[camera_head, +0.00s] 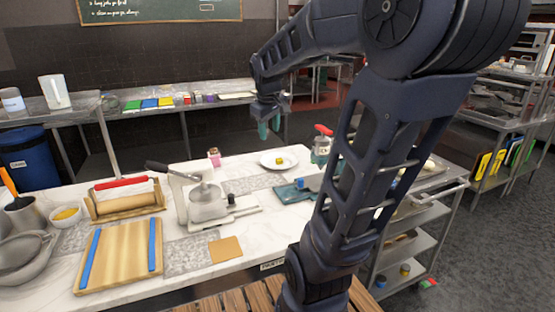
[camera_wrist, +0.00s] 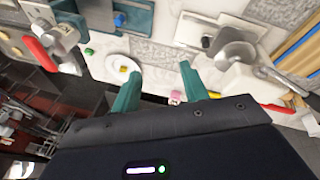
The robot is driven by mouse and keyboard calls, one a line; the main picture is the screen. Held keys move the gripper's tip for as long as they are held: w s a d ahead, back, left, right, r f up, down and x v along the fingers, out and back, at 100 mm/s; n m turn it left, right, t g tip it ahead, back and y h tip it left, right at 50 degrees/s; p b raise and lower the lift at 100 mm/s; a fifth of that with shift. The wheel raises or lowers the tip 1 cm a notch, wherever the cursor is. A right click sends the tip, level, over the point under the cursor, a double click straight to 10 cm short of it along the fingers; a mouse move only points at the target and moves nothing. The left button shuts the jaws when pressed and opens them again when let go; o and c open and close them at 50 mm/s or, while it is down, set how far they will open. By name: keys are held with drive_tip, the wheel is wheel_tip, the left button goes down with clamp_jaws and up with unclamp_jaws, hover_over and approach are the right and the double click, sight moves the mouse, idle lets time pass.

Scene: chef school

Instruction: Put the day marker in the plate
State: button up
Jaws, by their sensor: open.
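A white plate (camera_head: 267,163) stands on the marble counter, and it also shows in the wrist view (camera_wrist: 117,61). A small yellow block-like piece (camera_head: 279,161) sits in the plate, and it shows in the wrist view (camera_wrist: 123,69); I cannot tell whether it is the day marker. My gripper (camera_head: 268,127) hangs above the counter near the plate, with its two teal fingers apart. In the wrist view my gripper (camera_wrist: 159,70) is open, with nothing between the fingers. A small green piece (camera_wrist: 89,50) lies beside the plate in the wrist view.
A white slicer-like machine (camera_head: 205,200) fills the counter's middle. A wooden board (camera_head: 119,256) lies at left.

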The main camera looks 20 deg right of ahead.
drive_tip(key=s+a+f+m, duration=0.1)
drive_tip(key=s+f+m, duration=0.1)
drive_tip(key=s, duration=0.5)
drive_tip(key=s+a+f+m+t+y, duration=0.1)
drive_tip(key=s+a+f+m, duration=0.1)
drive_tip(key=s, duration=0.5)
drive_tip(key=shift+s+m, duration=0.15)
drive_tip(key=shift+m, duration=0.25)
